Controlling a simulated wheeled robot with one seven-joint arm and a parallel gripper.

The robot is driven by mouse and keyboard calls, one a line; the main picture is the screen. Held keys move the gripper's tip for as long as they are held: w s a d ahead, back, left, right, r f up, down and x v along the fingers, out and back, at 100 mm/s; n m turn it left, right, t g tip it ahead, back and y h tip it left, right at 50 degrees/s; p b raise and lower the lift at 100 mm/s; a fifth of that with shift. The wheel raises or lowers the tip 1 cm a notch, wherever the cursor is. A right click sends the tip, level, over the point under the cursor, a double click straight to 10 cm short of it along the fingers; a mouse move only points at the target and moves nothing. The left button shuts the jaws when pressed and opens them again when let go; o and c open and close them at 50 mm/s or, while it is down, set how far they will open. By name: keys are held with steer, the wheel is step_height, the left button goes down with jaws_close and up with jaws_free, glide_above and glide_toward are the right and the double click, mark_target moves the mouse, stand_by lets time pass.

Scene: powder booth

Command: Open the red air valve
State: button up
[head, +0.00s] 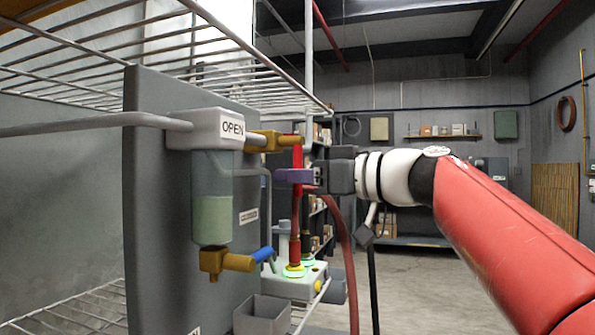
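The regulator's white block (215,127), marked OPEN, is on a grey panel. A brass fitting (266,140) runs right from it. A red lever-like part (297,156) shows at the fitting's outer end, seemingly the air valve's handle; where it joins is unclear. My gripper (294,175) reaches in from the right, its purple fingers overlapping the lower end of this red part in the picture. I see the fingers edge-on, so their gap and any contact are hidden. A red upright piece (295,228) continues below the fingers; I cannot tell whether both are one part.
A clear bowl (211,200) hangs under the block, with a blue-handled brass drain (237,262) below. A pale box (305,283) with glowing green rings and a grey bin (262,315) are lower down. A wire shelf (170,60) is overhead. A red hose (347,265) hangs right.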

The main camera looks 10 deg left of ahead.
steer(key=shift+a, duration=0.1)
jaws_close()
stand_by(0.4)
